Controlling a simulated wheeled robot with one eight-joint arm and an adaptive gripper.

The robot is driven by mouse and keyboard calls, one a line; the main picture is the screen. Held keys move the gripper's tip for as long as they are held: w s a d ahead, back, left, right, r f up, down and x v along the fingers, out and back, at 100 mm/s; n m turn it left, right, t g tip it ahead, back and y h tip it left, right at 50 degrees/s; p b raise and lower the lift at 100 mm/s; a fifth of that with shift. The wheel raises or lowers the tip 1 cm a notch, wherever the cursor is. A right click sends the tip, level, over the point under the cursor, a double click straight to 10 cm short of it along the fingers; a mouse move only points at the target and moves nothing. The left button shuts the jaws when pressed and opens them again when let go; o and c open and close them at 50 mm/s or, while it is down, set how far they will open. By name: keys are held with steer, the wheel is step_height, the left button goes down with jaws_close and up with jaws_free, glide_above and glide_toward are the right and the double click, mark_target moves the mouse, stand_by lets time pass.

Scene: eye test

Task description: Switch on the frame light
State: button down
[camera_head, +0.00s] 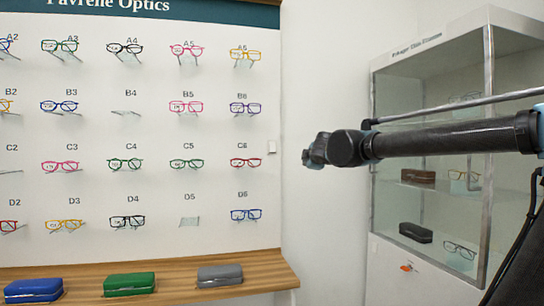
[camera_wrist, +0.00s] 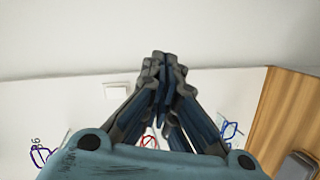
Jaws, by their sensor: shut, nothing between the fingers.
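A small white switch (camera_head: 271,146) sits on the right edge of the white display board, beside the C6 glasses. It also shows in the wrist view (camera_wrist: 117,90), just left of my fingertips, partly hidden by a finger. Whether its rocker is pressed is too small to tell. My gripper (camera_wrist: 163,62) is shut and empty, its fingers pointing along the board's edge. In the head view the dark end of my arm (camera_head: 312,152) is to the right of the switch, apart from it in the picture. The gap in depth is not clear.
The display board (camera_head: 90,190) holds several rows of glasses, with red C6 glasses (camera_head: 245,162) near the switch. A wooden shelf (camera_head: 180,270) below carries blue, green and grey cases. A glass cabinet (camera_head: 375,180) stands at right, behind my arm. Bare wall (camera_head: 325,240) lies between.

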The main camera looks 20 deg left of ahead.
mark_target(272, 147)
steer(key=s+a+r+n+y, duration=0.2)
steer(key=a+r+n+y, duration=0.1)
steer(key=a, duration=0.8)
step_height(272, 147, up, 2)
steer(key=shift+s+r+n+g+y, duration=0.1)
steer(key=shift+s+n+g+y, duration=0.25)
steer(key=shift+n, duration=0.35)
steer(key=shift+w+a, duration=0.15)
steer(key=shift+w, duration=0.05)
steer(key=x, duration=1.3)
steer(key=shift+w+a, duration=0.15)
steer(key=shift+w, duration=0.25)
